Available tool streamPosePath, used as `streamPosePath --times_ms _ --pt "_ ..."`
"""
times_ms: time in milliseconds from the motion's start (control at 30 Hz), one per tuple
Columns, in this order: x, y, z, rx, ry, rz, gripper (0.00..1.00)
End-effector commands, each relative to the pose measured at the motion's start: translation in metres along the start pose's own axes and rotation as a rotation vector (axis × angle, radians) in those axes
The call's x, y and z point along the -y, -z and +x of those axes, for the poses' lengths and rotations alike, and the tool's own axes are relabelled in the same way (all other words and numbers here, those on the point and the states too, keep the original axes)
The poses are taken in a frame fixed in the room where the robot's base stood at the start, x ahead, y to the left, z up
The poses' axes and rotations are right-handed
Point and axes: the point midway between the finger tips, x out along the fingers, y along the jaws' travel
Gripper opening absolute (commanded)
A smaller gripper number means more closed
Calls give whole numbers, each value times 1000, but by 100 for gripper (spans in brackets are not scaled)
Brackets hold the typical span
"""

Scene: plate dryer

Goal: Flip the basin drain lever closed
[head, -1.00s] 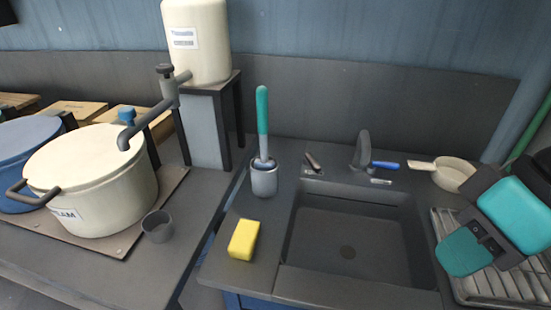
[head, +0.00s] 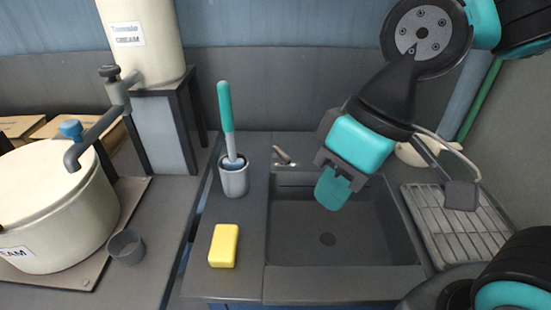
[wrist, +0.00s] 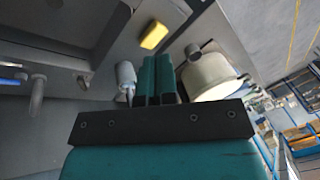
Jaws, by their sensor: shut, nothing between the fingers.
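The dark basin (head: 328,215) is set into the counter. A small grey lever (head: 284,157) stands at its back left rim and also shows in the wrist view (wrist: 83,81). A blue-handled lever (wrist: 12,82) and a grey faucet (wrist: 38,92) show at the left of the wrist view; my arm hides them in the head view. I cannot tell which lever works the drain. My gripper (head: 332,190) is shut and empty, over the back of the basin, apart from the grey lever. In the wrist view, the teal fingers (wrist: 158,78) lie together.
A brush holder (head: 233,180) and yellow sponge (head: 224,246) stand left of the basin. A wire rack (head: 435,235) lies right, with a pale pan (head: 410,154) behind. A large pot (head: 60,220) and grey cup (head: 126,247) are farther left.

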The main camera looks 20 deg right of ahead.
Motion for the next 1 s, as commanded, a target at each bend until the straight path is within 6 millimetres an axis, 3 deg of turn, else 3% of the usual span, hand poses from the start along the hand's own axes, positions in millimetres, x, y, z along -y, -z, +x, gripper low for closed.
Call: streamPosePath --times_ms 167,300,500,700,1000 --pt "-56 60 32 -13 -142 101 0" --pt "-125 128 74 -50 -345 210 0" --pt "-202 198 133 -113 -628 317 0" --pt "-237 226 163 -157 -796 360 0" --pt "-243 230 165 -167 -831 370 0"
